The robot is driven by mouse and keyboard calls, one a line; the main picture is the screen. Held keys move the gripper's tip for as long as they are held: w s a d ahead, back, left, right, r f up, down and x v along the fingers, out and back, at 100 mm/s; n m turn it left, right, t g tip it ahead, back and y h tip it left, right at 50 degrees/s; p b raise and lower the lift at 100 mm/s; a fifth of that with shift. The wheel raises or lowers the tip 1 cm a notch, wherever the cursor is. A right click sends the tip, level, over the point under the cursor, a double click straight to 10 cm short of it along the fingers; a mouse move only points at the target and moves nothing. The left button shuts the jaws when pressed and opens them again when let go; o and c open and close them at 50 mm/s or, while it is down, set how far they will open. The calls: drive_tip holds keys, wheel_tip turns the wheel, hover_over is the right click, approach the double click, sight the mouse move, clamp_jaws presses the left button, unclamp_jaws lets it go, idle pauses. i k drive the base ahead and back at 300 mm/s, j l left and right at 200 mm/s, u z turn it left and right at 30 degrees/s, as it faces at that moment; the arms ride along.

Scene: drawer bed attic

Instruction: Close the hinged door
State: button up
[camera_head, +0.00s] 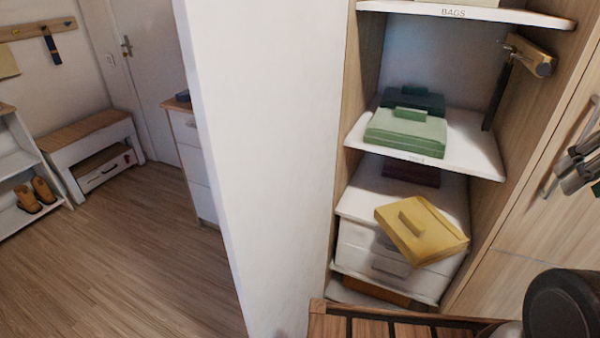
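A light wood door panel (518,212) with a slim metal bar handle (592,118) stands at the right edge of the head view. I cannot tell for sure whether it is the hinged door of the task, or how far it stands open. My gripper (572,172) is at the right edge, close to the handle. Its grey fingers overlap the handle in the picture. I cannot tell whether they touch it or whether they are open or shut. A white room door (140,60) with a lever handle stands at the back left and looks closed.
A tall white panel (275,150) stands mid-view. Right of it, open shelves (480,155) hold green cases (405,130); a yellow case (420,230) lies tilted near white drawers (370,238). A slatted wooden top (317,322) is below. Floor (120,265) is clear at left.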

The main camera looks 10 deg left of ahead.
sight(264, 80)
drive_tip(key=k+j+z, duration=0.1)
drive_tip(key=j, duration=0.25)
drive_tip(key=k+j+z, duration=0.2)
drive_tip(key=k+j, duration=0.15)
drive_tip(key=j, duration=0.7)
drive_tip(key=k+j+z, duration=0.15)
drive_tip(key=j, duration=0.6)
drive_tip(key=k+j+z, duration=0.1)
drive_tip(key=j, duration=0.3)
drive_tip(key=k+j+u, duration=0.1)
drive_tip(key=u, duration=0.15)
drive_tip(key=k+j+u, duration=0.1)
drive_tip(key=k+u, duration=0.15)
